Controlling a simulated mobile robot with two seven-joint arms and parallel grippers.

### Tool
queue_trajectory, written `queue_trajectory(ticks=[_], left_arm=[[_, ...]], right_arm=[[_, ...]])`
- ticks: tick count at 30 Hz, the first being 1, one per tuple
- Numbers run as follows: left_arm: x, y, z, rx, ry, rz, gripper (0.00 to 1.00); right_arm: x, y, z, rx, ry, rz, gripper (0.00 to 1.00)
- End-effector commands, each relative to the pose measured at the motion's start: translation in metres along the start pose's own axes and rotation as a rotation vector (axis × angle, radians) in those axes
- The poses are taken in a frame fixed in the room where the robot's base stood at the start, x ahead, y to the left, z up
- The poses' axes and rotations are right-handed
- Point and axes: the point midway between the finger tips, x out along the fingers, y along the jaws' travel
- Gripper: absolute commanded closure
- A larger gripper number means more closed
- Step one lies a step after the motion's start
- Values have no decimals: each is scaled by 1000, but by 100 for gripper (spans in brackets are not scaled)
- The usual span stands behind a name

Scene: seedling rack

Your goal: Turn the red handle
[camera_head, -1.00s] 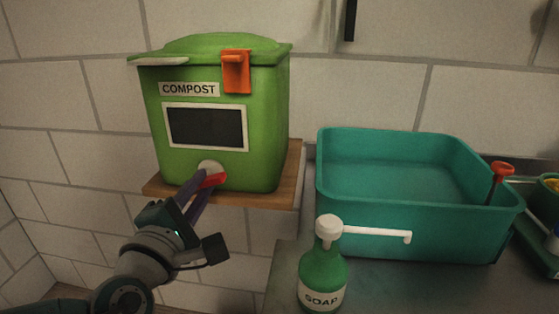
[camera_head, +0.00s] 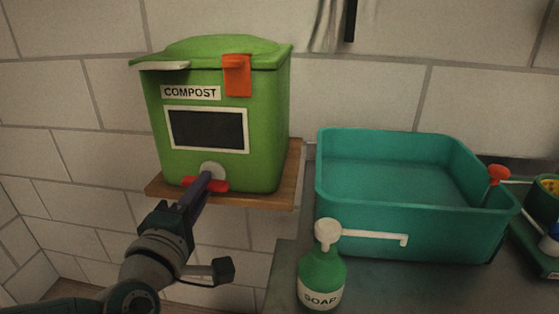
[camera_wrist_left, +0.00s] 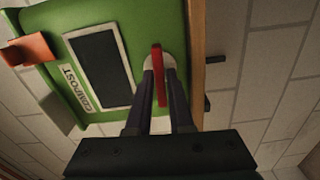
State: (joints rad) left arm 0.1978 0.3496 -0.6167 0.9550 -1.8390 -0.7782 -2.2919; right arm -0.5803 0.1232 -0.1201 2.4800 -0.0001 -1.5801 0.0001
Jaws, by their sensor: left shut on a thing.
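The red handle (camera_head: 216,186) is on a round white mount (camera_head: 211,169) low on the front of the green compost bin (camera_head: 266,130). In the head view it lies about level. My left gripper (camera_head: 205,181) reaches up from below left and is shut on the handle; its fingers hide part of it. In the left wrist view the red handle (camera_wrist_left: 159,78) stands between the two dark fingers (camera_wrist_left: 161,85), with the white mount behind. My right gripper is not in view.
The bin stands on a wooden shelf (camera_head: 285,186) against the tiled wall. A green soap bottle (camera_head: 321,272) with a white spout stands at lower middle. A teal basin (camera_head: 410,225) stands to the right on the grey counter (camera_head: 383,283).

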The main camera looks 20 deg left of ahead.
Motion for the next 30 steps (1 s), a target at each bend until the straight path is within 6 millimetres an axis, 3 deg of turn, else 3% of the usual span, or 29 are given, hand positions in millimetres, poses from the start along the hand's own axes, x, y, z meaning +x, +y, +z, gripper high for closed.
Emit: queue_trajectory(ticks=[6, 7, 14, 23, 30], left_arm=[[0, 1, 0, -1, 1, 2, 100], [0, 1, 0, -1, 1, 2, 79], [0, 0, 0, -2, 0, 1, 55], [-5, 1, 0, -2, 0, -1, 55], [-47, 2, 0, -3, -1, -4, 55]], right_arm=[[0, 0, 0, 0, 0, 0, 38], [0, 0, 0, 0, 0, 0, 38], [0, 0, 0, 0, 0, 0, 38], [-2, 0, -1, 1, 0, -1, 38], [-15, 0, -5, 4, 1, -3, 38]])
